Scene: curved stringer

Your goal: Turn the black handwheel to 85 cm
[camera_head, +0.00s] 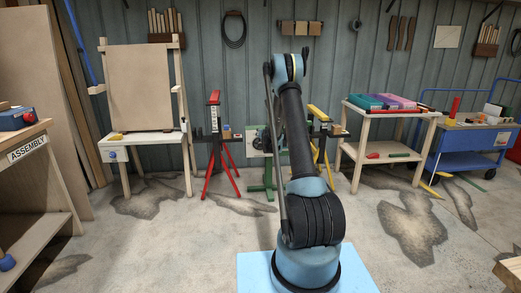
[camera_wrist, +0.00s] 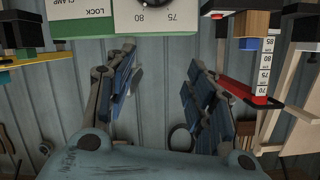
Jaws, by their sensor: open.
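In the head view the panel (camera_head: 256,140) is on the green stand (camera_head: 268,181), partly hidden behind my arm. My gripper (camera_wrist: 158,70) shows in the wrist view with its two dark padded fingers spread apart and nothing between them. It appears below the panel in that picture, apart from the handwheel. In the head view my arm hides it.
A red stand (camera_head: 217,145) with a number scale (camera_wrist: 265,66) is left of the green stand; a yellow stand (camera_head: 320,135) is right of it. A wooden easel table (camera_head: 142,138), a shelf table (camera_head: 390,112) and a blue cart (camera_head: 465,140) stand farther out. Floor around my base is open.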

